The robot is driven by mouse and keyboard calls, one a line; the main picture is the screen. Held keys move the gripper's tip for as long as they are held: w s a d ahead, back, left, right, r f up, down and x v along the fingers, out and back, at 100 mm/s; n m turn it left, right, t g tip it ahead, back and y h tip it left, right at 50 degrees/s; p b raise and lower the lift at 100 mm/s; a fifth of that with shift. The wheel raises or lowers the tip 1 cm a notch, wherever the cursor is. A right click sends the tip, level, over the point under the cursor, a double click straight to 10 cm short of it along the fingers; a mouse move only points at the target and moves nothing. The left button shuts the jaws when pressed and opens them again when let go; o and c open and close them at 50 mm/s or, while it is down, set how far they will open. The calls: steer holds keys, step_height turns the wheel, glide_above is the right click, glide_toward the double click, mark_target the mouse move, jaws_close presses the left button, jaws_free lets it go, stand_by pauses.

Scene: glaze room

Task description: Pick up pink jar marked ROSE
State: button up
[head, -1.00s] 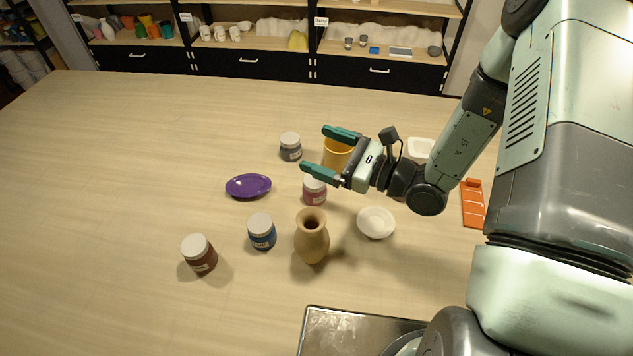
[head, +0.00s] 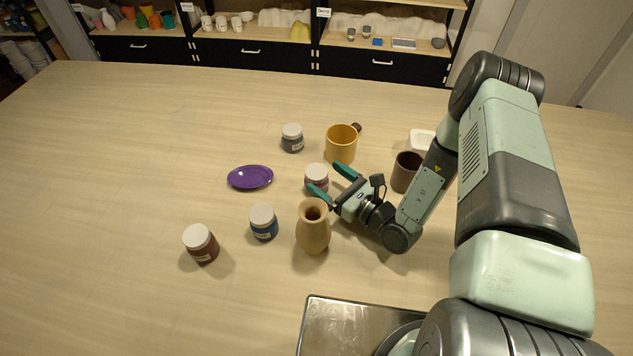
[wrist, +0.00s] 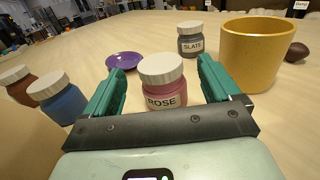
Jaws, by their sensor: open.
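The pink jar (head: 316,182) has a white lid and stands upright on the table, near the middle of the group of objects. In the wrist view the jar (wrist: 163,88) shows its ROSE label and sits between my two green fingers. My gripper (head: 331,178) is low over the table, open, with one finger on each side of the jar. In the wrist view my gripper (wrist: 158,80) shows a gap between each finger and the jar. The fingers partly cover the jar in the head view.
A tan vase (head: 313,230) stands close in front of my gripper. A yellow mug (head: 341,146), the SLATE jar (head: 292,140), a blue jar (head: 264,225), a brown jar (head: 201,246), a purple plate (head: 250,178) and a dark cup (head: 404,174) stand around. The table's left side is clear.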

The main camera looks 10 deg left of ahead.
mark_target(311, 167)
steer(key=x, duration=0.6)
steer(key=c, duration=1.3)
